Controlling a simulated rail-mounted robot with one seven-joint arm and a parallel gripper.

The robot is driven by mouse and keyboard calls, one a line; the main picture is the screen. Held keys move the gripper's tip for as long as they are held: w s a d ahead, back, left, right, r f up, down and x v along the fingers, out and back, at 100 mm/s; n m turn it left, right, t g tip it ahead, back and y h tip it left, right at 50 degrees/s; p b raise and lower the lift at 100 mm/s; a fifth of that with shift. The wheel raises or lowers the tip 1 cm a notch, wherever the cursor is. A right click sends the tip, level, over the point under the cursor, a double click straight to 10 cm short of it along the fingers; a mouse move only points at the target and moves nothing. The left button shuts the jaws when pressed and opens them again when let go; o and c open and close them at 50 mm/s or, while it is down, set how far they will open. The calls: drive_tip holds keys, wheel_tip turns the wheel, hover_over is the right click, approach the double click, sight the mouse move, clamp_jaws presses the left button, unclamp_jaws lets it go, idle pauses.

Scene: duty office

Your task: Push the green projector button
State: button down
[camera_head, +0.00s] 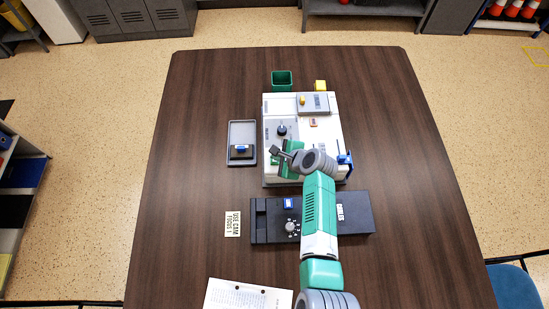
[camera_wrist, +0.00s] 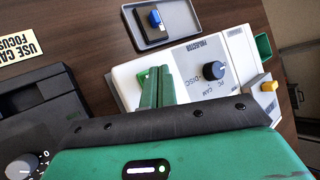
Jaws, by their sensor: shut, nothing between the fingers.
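The white console (camera_head: 330,130) stands in the middle of the dark wooden table and bears a black selector knob (camera_head: 282,129). In the wrist view the console's panel (camera_wrist: 190,58) has a "PROJECTOR" label and the same knob (camera_wrist: 214,71), marked PC, CAM and DISC. A green button (camera_wrist: 143,76) shows in part just left of my fingertips; the fingers hide the rest. My gripper (camera_wrist: 160,72) is shut and empty, its green fingers over the panel beside the button. I cannot tell whether they touch it.
A grey tray (camera_head: 242,125) with a black and blue block (camera_head: 241,152) lies left of the console. A black device (camera_head: 262,222) with a dial lies in front. A green cup (camera_head: 282,79) and a yellow item (camera_head: 320,85) stand behind. The table's right side is clear.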

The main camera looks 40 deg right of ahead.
drive_tip(key=shift+f, duration=0.1)
drive_tip(key=shift+f, duration=0.35)
drive_tip(key=shift+f+b, duration=0.1)
drive_tip(key=shift+b, duration=0.2)
idle(0.4)
drive_tip(key=shift+r+p, duration=0.55)
drive_tip(key=shift+p, duration=0.05)
drive_tip(key=shift+r, duration=0.1)
wheel_tip(320, 180, up, 6)
drive_tip(key=p, duration=0.6)
